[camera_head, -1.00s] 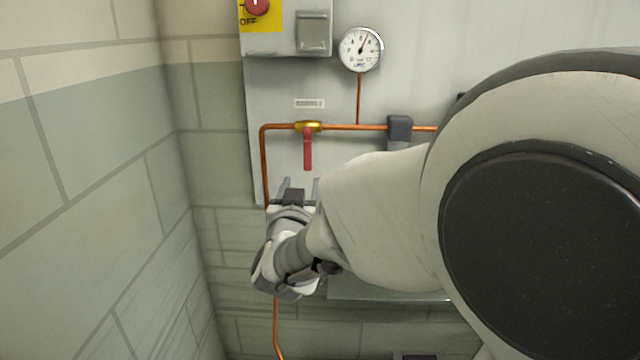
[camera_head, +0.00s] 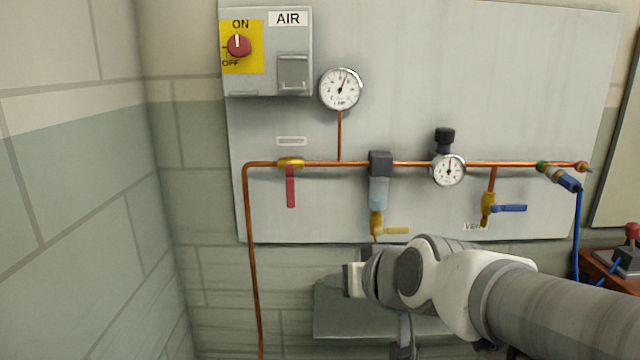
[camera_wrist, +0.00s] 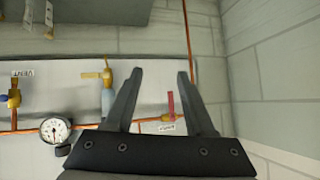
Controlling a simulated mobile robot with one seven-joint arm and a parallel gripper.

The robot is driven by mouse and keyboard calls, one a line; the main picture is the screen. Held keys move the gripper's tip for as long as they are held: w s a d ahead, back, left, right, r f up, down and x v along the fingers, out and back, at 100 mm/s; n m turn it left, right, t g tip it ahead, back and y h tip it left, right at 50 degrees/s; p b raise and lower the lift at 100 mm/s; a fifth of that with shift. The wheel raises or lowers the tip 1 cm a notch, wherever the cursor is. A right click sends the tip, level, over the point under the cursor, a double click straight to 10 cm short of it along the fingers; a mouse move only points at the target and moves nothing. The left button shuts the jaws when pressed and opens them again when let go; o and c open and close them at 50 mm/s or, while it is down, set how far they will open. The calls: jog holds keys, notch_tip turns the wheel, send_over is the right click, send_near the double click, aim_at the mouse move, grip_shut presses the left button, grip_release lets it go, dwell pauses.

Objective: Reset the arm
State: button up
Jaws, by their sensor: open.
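My gripper (camera_wrist: 161,74) is open and empty in the wrist view, its two dark fingers spread apart. Past the fingers is the wall panel (camera_head: 540,90), with the red valve handle (camera_head: 290,187) hanging straight down from its brass valve. The handle also shows in the wrist view (camera_wrist: 171,104), near the right finger but not held. In the head view my arm (camera_head: 450,280) reaches in from the lower right, with its wrist below the panel. My fingertips cannot be made out clearly there.
The panel carries a red ON/OFF knob (camera_head: 238,46), a gauge (camera_head: 341,89), a second gauge (camera_head: 448,170), a yellow handle (camera_head: 397,230) and a blue handle (camera_head: 509,208). A grey shelf (camera_head: 335,310) is below. A wall stands at left; a blue hose (camera_head: 577,235) hangs right.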

jog(key=s+d+f+m+g+h, duration=0.1)
jog(key=s+d+f+g+h, duration=0.1)
jog(key=s+d, duration=0.4)
jog(key=s+d+f+m+g+h, duration=0.15)
jog(key=s+d, duration=0.25)
jog(key=s, duration=0.5)
notch_tip(320, 180, up, 13)
jog(key=p, duration=1.3)
jog(key=shift+a+f+n+g, duration=0.2)
jog(key=shift+a+n+g, duration=0.1)
jog(key=shift+n+g, duration=0.15)
